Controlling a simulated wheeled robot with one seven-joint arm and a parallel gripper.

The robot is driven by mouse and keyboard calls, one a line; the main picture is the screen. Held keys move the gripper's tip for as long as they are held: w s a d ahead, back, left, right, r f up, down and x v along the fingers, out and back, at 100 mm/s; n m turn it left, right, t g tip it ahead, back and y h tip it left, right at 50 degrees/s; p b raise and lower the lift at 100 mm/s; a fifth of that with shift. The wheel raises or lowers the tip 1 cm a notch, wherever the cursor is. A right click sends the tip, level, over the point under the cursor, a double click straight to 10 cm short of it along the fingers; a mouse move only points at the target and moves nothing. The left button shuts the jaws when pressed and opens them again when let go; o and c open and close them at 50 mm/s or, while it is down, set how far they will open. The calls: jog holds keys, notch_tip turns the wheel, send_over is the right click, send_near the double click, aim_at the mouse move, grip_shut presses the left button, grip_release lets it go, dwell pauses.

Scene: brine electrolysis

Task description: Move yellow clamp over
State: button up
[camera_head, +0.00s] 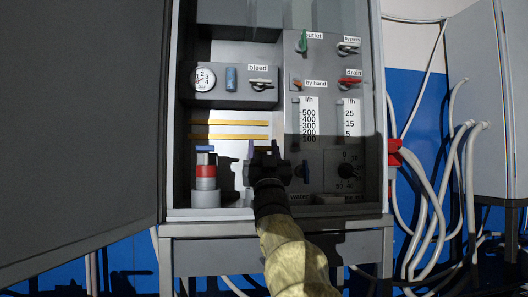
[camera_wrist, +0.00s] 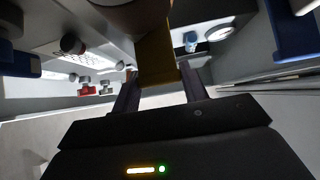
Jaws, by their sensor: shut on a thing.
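My gripper (camera_head: 264,151) reaches into the open cabinet at its lower middle. In the wrist view its two dark fingers (camera_wrist: 160,88) are shut on the yellow clamp (camera_wrist: 157,62), a flat, dark yellow piece standing out between them. The clamp's far end meets a rounded grey part at the top of the wrist view; I cannot tell whether they touch. In the head view my gripper hides the held clamp. Two thin yellow bars, an upper one (camera_head: 229,123) and a lower one (camera_head: 229,136), lie across the cabinet to the left, above my gripper.
A red, white and blue stacked part (camera_head: 205,178) stands left of my gripper. A pressure gauge (camera_head: 204,78) and the bleed valve (camera_head: 261,84) are above. The flow-scale panel (camera_head: 324,140) is close on the right. The open cabinet door (camera_head: 80,130) fills the left.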

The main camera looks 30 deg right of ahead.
jog(key=shift+w+f, duration=0.15)
jog(key=shift+f, duration=0.1)
jog(key=o, duration=1.4)
jog(key=shift+r, duration=0.1)
jog(key=shift+r, duration=0.15)
notch_tip(320, 180, up, 10)
jog(key=p, duration=0.5)
jog(key=shift+w+f, duration=0.1)
jog(key=shift+f, duration=0.15)
